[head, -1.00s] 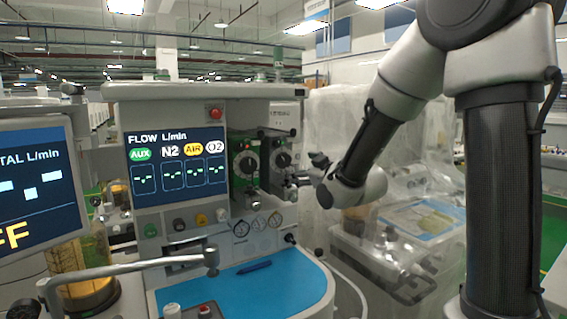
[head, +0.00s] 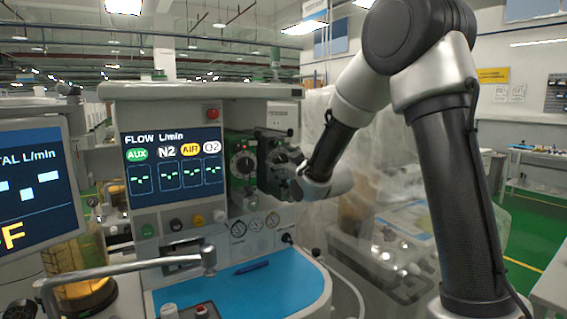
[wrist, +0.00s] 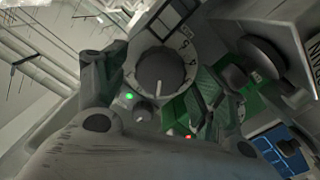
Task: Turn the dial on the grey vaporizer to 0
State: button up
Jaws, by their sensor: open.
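The grey vaporizer (head: 270,142) stands on the machine, to the right of the green-fronted vaporizer (head: 240,148). Its dark dial with a pale numbered ring is partly hidden by my gripper (head: 283,178) in the head view. In the wrist view a dial (wrist: 162,70) with a pale ring and digits is straight ahead, with a pale pointer mark on its knob. My gripper (wrist: 158,84) is open in front of it, its fingers spread to either side. I cannot tell whether a finger touches the dial. The digit at the pointer is not readable.
A small knob (wrist: 145,113) and a green light sit beside the dial in the wrist view. The flow screen (head: 172,165) is left of the vaporizers. Gauges (head: 255,224) and a blue worktop (head: 235,285) lie below. A plastic-covered unit stands to the right.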

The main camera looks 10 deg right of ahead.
jog(key=c, duration=1)
jog(key=shift+m, duration=0.4)
jog(key=m, duration=0.5)
jog(key=shift+d+m, duration=0.15)
jog(key=shift+m, duration=0.15)
jog(key=o, duration=1)
